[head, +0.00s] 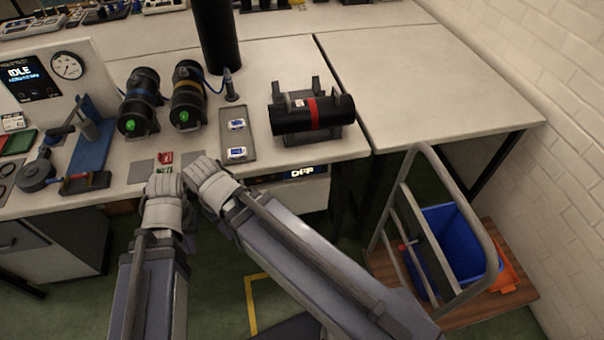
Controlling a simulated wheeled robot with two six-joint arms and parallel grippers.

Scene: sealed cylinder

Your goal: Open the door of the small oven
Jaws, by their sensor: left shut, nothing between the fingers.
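The small oven (302,194) sits under the front edge of the bench. Its display, which seems to read OFF, and part of a pale front show; the rest is hidden by the bench and my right arm. I cannot make out its handle or whether its door is open. My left gripper (164,186) is shut and empty at the bench's front edge, left of the oven. My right gripper (205,172) is close beside it, also left of the oven display; its fingers are not clear enough to judge.
A black cylinder with a red band (313,115) rests in a cradle above the oven. Two more cylinders (188,95) and a small grey tray (237,122) stand left of it. A trolley with a blue bin (452,245) stands at right. The right bench top (420,80) is clear.

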